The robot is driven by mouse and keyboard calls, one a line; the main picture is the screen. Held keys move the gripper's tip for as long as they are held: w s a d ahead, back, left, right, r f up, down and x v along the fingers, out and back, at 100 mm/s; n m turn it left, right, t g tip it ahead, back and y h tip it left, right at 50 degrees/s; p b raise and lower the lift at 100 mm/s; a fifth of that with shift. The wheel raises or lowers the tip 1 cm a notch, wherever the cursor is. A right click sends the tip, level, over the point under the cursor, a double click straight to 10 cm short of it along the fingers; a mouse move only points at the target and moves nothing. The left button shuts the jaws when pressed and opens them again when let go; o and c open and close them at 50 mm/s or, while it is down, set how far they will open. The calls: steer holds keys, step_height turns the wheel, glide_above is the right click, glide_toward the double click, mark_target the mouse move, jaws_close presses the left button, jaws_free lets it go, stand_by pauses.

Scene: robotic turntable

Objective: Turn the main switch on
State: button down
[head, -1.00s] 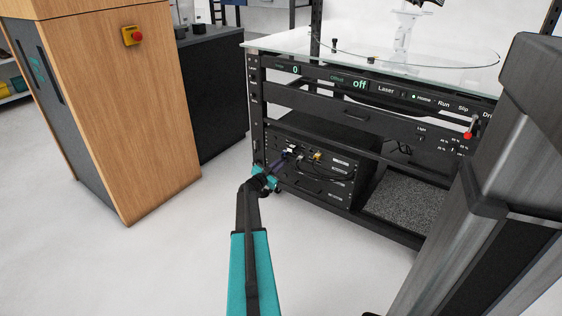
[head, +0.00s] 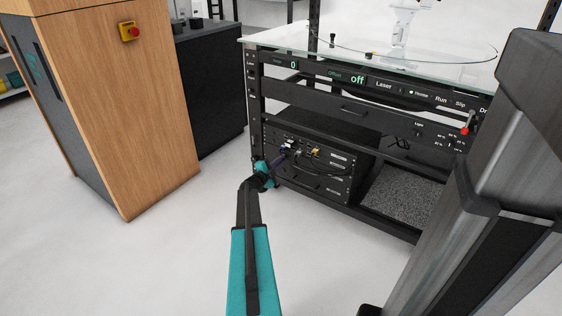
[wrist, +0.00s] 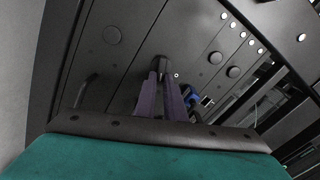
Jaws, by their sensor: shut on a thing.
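My gripper (wrist: 157,80) has two purple fingers that come together on a dark knob (wrist: 160,62) on the black panel in the wrist view. The fingers cover part of this knob, so its turn position cannot be told. It seems to be the main switch, but no label on it can be read. In the head view my gripper (head: 283,153) is at the front left of the black rack unit (head: 335,187), low in the turntable's frame. The knob is too small to make out there.
Cables hang in front of the rack unit. The turntable frame's shelf (head: 385,228) is to the right. A wooden cabinet (head: 120,110) stands left, with clear floor between.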

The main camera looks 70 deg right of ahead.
steer(key=m, duration=0.1)
steer(key=m+b, duration=0.1)
steer(key=m, duration=0.1)
steer(key=f+m, duration=0.1)
steer(key=m, duration=0.1)
steer(key=shift+s+b, duration=0.4)
steer(key=c, duration=1.8)
jaws_free()
steer(key=shift+c, duration=0.2)
steer(key=shift+w+r, duration=0.1)
steer(key=shift+w, duration=0.05)
steer(key=shift+w+a, duration=0.1)
steer(key=shift+a, duration=0.05)
steer(key=p+v, duration=0.4)
steer(key=v, duration=0.9)
steer(key=shift+a, duration=0.25)
